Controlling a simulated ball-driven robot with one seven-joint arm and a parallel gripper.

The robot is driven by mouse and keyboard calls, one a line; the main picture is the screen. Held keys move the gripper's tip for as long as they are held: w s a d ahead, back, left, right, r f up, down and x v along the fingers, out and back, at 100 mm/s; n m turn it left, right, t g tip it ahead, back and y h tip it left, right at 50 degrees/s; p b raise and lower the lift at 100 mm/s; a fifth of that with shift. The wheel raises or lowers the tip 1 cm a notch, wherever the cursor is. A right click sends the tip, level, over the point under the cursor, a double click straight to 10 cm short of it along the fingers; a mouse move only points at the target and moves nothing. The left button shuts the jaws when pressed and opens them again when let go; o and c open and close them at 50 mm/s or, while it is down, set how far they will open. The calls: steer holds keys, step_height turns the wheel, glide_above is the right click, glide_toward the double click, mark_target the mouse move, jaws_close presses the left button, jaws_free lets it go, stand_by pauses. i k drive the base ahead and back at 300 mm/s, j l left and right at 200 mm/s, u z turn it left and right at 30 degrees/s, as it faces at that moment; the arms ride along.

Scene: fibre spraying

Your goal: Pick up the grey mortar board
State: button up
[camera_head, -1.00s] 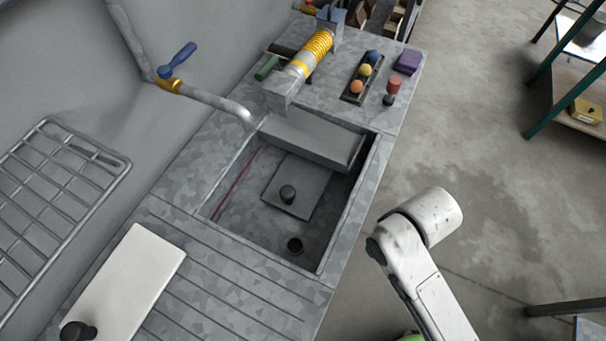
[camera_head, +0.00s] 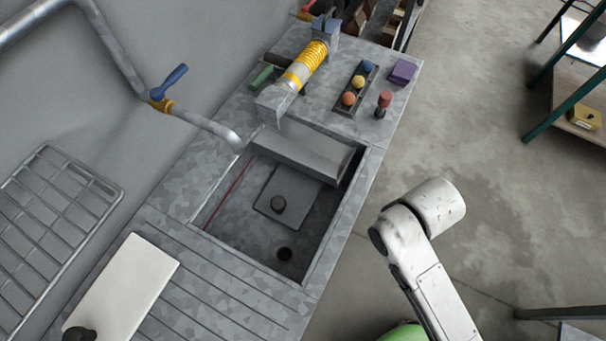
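A flat grey square board with a dark round knob, which looks like the grey mortar board (camera_head: 296,195), lies in the sunken basin. Its knob stands up near its lower edge. A grey ledge or block along the basin's far side is close to the board's far edge. My arm is at the right, over the floor beside the bench. My gripper's fingers do not show in the view.
The basin (camera_head: 318,262) has raised walls and a dark round drain. A bent pipe (camera_head: 205,122) with a blue-handled valve reaches over its left rim. A yellow spring device (camera_head: 313,55), coloured balls (camera_head: 359,82) and a purple block (camera_head: 403,71) stand behind. A white board (camera_head: 125,290) lies front left.

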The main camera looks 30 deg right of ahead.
mark_target(288, 198)
steer(key=i+l+u, duration=0.1)
steer(key=l+u, duration=0.15)
steer(key=l, duration=0.55)
steer(key=l+u, duration=0.2)
steer(key=l, duration=0.6)
steer(key=u, duration=1.1)
steer(key=i+l, duration=0.05)
